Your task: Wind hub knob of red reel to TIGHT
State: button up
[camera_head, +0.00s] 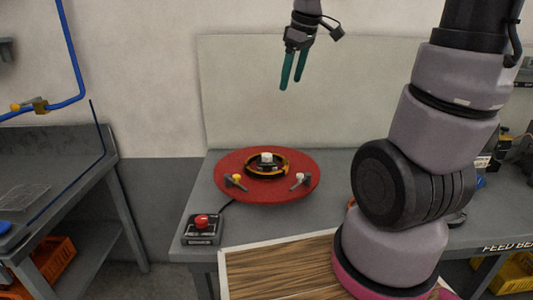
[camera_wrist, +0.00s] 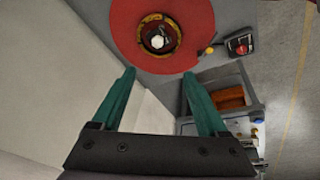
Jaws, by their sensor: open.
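The red reel (camera_head: 294,190) lies flat on the grey bench as a wide round disc. At its centre a yellow and black ring surrounds the pale hub knob (camera_head: 266,158). The red reel (camera_wrist: 125,30) and the hub knob (camera_wrist: 158,42) also show at the top of the wrist view. My gripper (camera_head: 289,82) is high above the bench, pointing down, with its green fingers apart and nothing between them. In the wrist view the fingers of my gripper (camera_wrist: 166,78) are spread wide, with the knob beyond their tips. No TIGHT marking is readable.
Two small handles, one yellow-topped (camera_head: 236,178) and one white-topped (camera_head: 300,177), sit on the reel. A red button box (camera_head: 202,238) stands at the bench's front left corner. A side bench (camera_head: 60,190) with orange crates is at left. The air above the reel is clear.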

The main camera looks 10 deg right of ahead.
jog(key=w+a+f+n+g, duration=0.2)
jog(key=w+f+n, duration=0.5)
jog(key=n+g+h, duration=0.1)
jog(key=n, duration=0.6)
send_over(267, 154)
notch_tip(267, 154, down, 11)
notch_tip(267, 154, down, 10)
jog(key=shift+s+a, duration=0.1)
jog(key=shift+s, duration=0.05)
jog(key=shift+c, duration=0.3)
grip_shut()
